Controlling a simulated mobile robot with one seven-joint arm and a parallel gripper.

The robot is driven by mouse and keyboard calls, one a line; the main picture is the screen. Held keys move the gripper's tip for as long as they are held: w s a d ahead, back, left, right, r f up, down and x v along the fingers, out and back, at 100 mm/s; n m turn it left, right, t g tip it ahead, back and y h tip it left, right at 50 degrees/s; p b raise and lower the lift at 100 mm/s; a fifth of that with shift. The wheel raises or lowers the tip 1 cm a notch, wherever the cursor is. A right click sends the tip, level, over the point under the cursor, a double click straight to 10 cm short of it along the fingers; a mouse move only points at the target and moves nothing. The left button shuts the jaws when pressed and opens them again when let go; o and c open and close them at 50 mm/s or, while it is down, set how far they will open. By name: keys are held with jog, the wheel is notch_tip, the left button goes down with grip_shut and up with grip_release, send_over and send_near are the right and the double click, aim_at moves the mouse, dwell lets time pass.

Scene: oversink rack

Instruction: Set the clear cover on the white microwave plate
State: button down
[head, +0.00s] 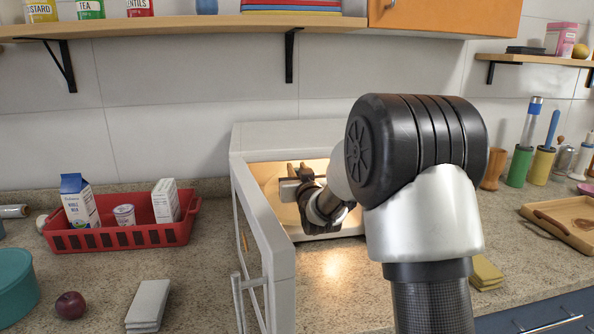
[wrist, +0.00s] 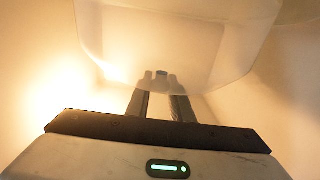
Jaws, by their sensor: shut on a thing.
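My gripper (head: 296,170) reaches into the lit, open white microwave (head: 285,134). In the wrist view my gripper (wrist: 161,86) is shut on the small knob or handle part of the clear cover (wrist: 175,42). The cover is see-through and fills the upper middle of that view. In the head view the cover is hard to make out against the warm light. The white microwave plate is not clearly distinguishable; a pale curved edge shows at the upper right of the wrist view. I cannot tell whether the cover touches the plate.
The microwave door (head: 266,250) stands open to the left, close beside my arm. A red basket (head: 118,238) with cartons and a cup is at the left. A shelf (head: 200,27) runs above.

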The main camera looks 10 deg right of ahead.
jog(key=c, duration=1.6)
grip_release()
jog(key=shift+f, duration=0.1)
jog(key=shift+o, duration=0.2)
